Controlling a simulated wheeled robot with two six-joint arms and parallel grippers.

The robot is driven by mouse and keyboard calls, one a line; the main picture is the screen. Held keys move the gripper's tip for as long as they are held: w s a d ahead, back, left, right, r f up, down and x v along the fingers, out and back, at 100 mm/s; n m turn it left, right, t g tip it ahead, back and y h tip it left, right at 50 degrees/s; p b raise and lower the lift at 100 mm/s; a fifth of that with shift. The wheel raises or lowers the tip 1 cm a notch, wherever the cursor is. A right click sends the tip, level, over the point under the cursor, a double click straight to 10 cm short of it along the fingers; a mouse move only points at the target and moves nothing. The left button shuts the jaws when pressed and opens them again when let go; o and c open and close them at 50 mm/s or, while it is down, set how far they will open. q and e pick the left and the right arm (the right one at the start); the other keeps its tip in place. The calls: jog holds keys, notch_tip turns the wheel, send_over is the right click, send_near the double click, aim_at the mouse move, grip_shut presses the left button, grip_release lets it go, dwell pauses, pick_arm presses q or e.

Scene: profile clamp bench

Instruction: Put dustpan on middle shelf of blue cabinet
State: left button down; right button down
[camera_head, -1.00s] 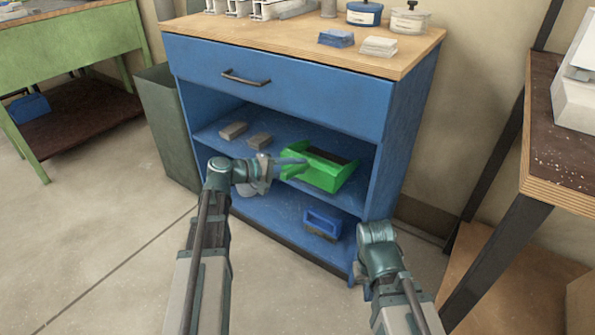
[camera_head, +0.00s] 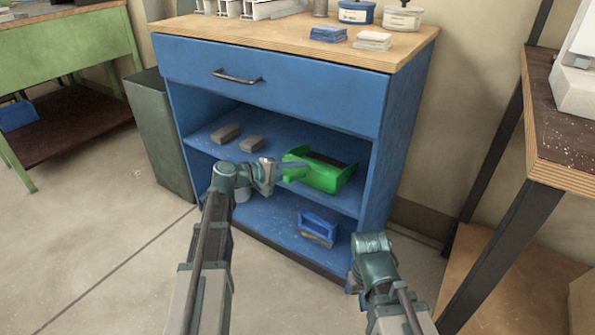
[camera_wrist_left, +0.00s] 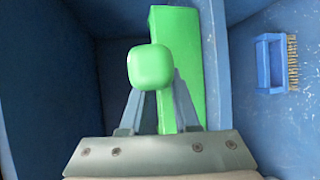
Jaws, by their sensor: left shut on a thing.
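The green dustpan (camera_head: 328,174) is at the right part of the middle shelf (camera_head: 215,150) of the blue cabinet (camera_head: 270,85), with its handle toward the left. My left gripper (camera_head: 283,168) is shut on the handle. In the left wrist view the dustpan's green handle end (camera_wrist_left: 150,67) lies between the fingers, with the green body (camera_wrist_left: 190,60) beyond. I cannot tell whether the dustpan's underside rests on the shelf. My right gripper (camera_head: 354,283) is low at the cabinet's front right corner; its fingers are mostly hidden behind the arm.
Two grey-brown blocks (camera_head: 226,133) lie on the middle shelf's left. A blue brush (camera_head: 318,228) is on the bottom shelf; it also shows in the left wrist view (camera_wrist_left: 272,62). A grey bin (camera_head: 160,130) stands left of the cabinet, a workbench (camera_head: 565,165) right.

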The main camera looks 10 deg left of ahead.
aim_at(287, 179)
pick_arm(q)
grip_release()
jog(key=shift+s+a+r+p, duration=0.6)
jog(key=shift+s+a, duration=0.05)
jog(key=shift+s, duration=1.1)
jog(key=shift+s+a+r+p, duration=0.55)
jog(key=shift+s+a, duration=0.05)
jog(key=shift+s, duration=1.1)
jog(key=shift+s+a+r+p, duration=0.6)
jog(key=shift+s+a, duration=0.05)
jog(key=shift+s, duration=1.1)
